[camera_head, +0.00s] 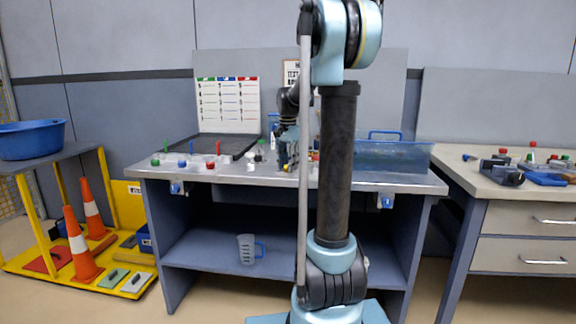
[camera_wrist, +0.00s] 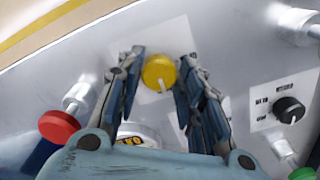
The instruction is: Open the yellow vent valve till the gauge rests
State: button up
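The yellow vent valve knob (camera_wrist: 159,72) sits on a grey metal panel with a white label behind it, and a pale pointer mark shows on its lower part. My gripper (camera_wrist: 160,62) has its two fingers apart, one on each side of the knob. The right finger is very close to the knob and a gap shows on the left; I cannot tell if either touches. A round pale face with a yellow patch (camera_wrist: 138,136) shows partly between the fingers; I cannot tell if it is the gauge. In the head view my gripper (camera_head: 287,155) is small, over the workbench.
In the wrist view a red knob (camera_wrist: 58,126) is at left, a black knob (camera_wrist: 289,109) at right, and a green knob (camera_wrist: 303,173) lower right. The workbench (camera_head: 380,181) holds a blue-grey tank (camera_head: 390,157) and dark tray (camera_head: 230,144). A measuring jug (camera_head: 246,249) stands below.

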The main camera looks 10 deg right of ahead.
jog(key=c, duration=0.4)
jog(key=shift+o, duration=0.2)
jog(key=shift+n, duration=0.4)
jog(key=n, duration=0.3)
jog(key=shift+n, duration=0.3)
jog(key=n, duration=0.3)
jog(key=shift+n, duration=0.3)
jog(key=n, duration=0.4)
jog(key=shift+n, duration=0.3)
jog(key=shift+d+n, duration=0.1)
jog(key=shift+n, duration=2.2)
